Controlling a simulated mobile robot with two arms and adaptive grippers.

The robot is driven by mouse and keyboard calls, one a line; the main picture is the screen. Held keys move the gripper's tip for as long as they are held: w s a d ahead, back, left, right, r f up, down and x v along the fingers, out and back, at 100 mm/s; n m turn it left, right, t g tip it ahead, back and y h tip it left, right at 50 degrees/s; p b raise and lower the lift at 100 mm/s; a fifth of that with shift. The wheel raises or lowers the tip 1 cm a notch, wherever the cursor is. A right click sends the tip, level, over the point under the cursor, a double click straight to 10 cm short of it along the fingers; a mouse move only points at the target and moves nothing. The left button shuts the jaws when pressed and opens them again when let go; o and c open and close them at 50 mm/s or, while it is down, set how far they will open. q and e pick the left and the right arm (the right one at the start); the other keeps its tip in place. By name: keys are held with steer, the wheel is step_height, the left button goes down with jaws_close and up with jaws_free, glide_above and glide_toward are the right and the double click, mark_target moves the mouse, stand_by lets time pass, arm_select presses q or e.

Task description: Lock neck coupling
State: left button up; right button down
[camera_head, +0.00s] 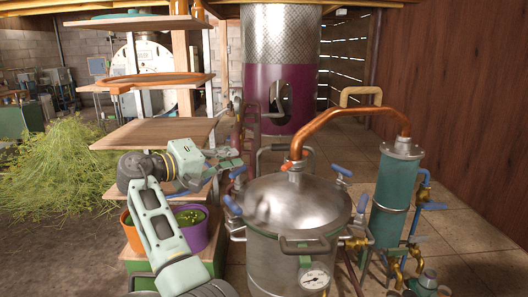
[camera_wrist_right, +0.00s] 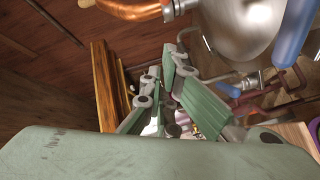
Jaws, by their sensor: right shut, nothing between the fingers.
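The neck coupling (camera_head: 294,168) sits on top of the domed steel still lid (camera_head: 297,203), where the copper neck pipe (camera_head: 345,117) comes down. A small orange-red piece shows beside the joint; whether it is locked cannot be told. In the right wrist view the copper pipe (camera_wrist_right: 135,9) and the silver coupling (camera_wrist_right: 178,6) show at the top edge, with the lid (camera_wrist_right: 236,28) beside them. My right gripper (camera_head: 232,168) is shut and empty, left of the coupling and apart from it. Its green-padded fingers (camera_wrist_right: 181,72) also show in the wrist view. My left gripper is out of view.
Blue clamp handles (camera_head: 233,205) stand around the lid rim. A pressure gauge (camera_head: 315,278) is on the pot front. A green condenser (camera_head: 395,185) stands right. Wooden shelves (camera_head: 155,133) and a purple pot (camera_head: 192,228) are close to my right arm.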

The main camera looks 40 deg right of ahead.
arm_select(q)
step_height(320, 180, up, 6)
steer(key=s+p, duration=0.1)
steer(key=p, duration=0.5)
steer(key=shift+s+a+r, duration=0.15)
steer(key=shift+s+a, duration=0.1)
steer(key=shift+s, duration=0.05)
arm_select(e)
steer(key=s+d+f, duration=0.2)
steer(key=s+d, duration=0.1)
steer(key=d, duration=0.7)
steer(key=shift+s+d, duration=0.25)
steer(key=shift+d, duration=0.05)
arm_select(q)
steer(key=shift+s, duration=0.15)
arm_select(e)
steer(key=shift+w+f, duration=0.1)
